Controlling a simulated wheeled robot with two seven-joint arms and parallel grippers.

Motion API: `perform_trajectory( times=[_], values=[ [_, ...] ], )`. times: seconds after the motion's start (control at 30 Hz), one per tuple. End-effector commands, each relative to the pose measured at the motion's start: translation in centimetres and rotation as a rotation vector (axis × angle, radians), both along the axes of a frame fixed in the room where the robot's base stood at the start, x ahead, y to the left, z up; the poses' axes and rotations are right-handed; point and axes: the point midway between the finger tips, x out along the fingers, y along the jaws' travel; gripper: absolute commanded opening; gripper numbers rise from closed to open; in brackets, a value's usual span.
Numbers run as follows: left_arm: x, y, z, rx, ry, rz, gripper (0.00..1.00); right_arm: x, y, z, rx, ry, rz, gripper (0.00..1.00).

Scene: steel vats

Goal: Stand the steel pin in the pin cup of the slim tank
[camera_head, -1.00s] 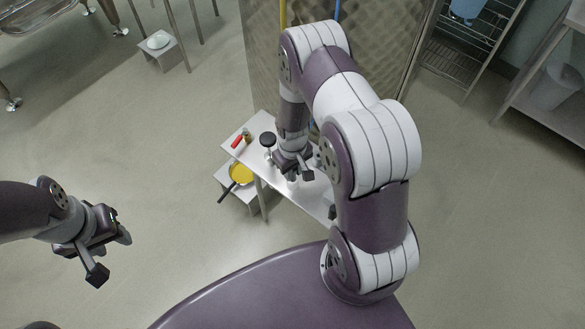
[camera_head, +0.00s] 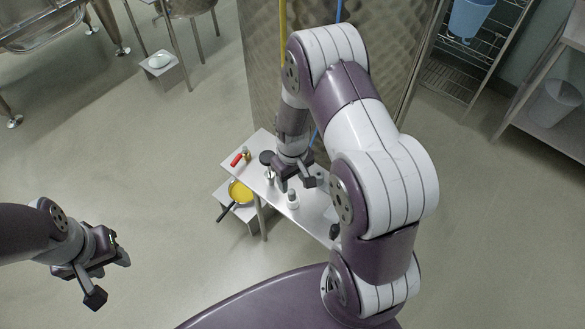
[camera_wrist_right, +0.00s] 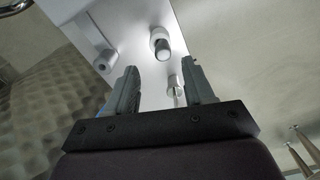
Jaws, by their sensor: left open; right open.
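My right gripper (camera_head: 296,184) is open and empty over the small steel table (camera_head: 313,207). It also shows in the right wrist view (camera_wrist_right: 160,82), with its jaws apart above the tabletop. A slim pale upright piece (camera_wrist_right: 175,84) shows between the jaws there; I cannot tell if it is the steel pin. A tall dimpled steel tank (camera_head: 265,75) stands behind the table; I cannot tell if it is the slim tank. I cannot make out a pin cup. My left gripper (camera_head: 110,279) is open and empty over bare floor at the lower left.
A white bottle-like piece (camera_head: 293,200), a black-topped piece (camera_head: 266,158) and a red-handled item (camera_head: 237,159) are on the table. A yellow pan (camera_head: 241,192) sits on a low stand beside it. A shelf rack (camera_head: 450,85) is at the right.

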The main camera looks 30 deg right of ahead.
Motion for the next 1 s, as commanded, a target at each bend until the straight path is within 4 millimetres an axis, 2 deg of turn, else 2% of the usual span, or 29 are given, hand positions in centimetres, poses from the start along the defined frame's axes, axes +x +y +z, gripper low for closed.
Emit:
perform_trajectory(
  times=[0.1,0.3,0.47,0.97,1.0],
  values=[
    [0.0,0.0,-0.6,0.0,0.0,0.0,0.43,0.2,0.0,3.0,-0.001,-0.007,0.0,0.53],
    [0.0,0.0,-0.9,0.0,0.0,0.0,0.43,0.1,0.0,6.2,-0.001,-0.003,0.0,0.53],
    [0.0,0.0,-0.9,0.0,0.0,0.0,0.43,0.0,0.0,6.8,0.0,0.001,0.0,0.53],
    [0.0,0.0,-0.8,0.0,0.0,0.0,0.43,0.0,0.0,6.7,0.0,-0.001,-0.013,0.53],
    [0.0,0.0,-0.8,0.0,0.0,0.0,0.43,-0.6,0.1,6.4,0.001,0.007,-0.048,0.53]
  ],
)
